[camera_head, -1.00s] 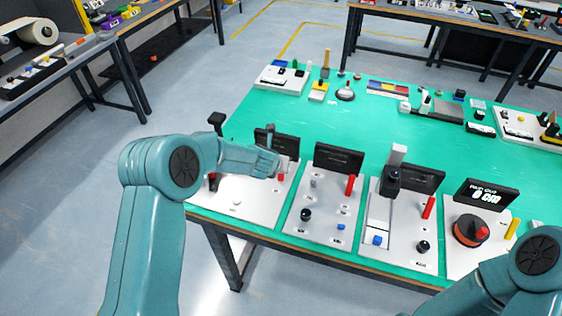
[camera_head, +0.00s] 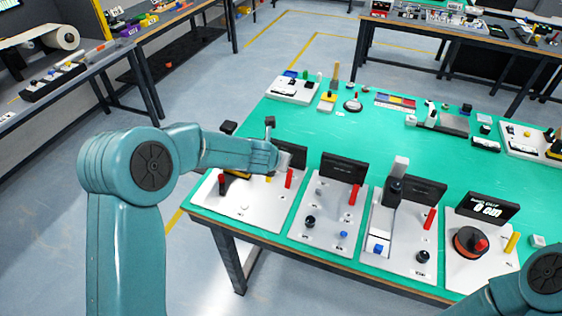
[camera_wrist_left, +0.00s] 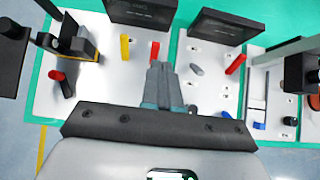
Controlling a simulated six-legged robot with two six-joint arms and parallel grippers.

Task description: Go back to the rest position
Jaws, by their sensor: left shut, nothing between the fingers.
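My left arm (camera_head: 150,170) comes in from the left, and its gripper (camera_wrist_left: 163,75) is shut and empty in the left wrist view. It hovers over the boundary between two white panels on the green table, apart from the levers as far as I can tell. The leftmost panel (camera_head: 240,205) has a black-and-yellow mechanism, a red handle (camera_wrist_left: 155,50) and a yellow handle (camera_wrist_left: 125,47). In the head view the gripper's fingertips are hard to make out. My right arm (camera_head: 545,275) shows only at the lower right corner; its gripper is out of view.
The green table (camera_head: 300,130) carries several panels with upright black screens (camera_head: 343,167), a tall grey-black post (camera_head: 397,180) and a red-topped reel (camera_head: 470,242). Small devices stand at its back. Workbenches stand at left and back. The table's middle is clear.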

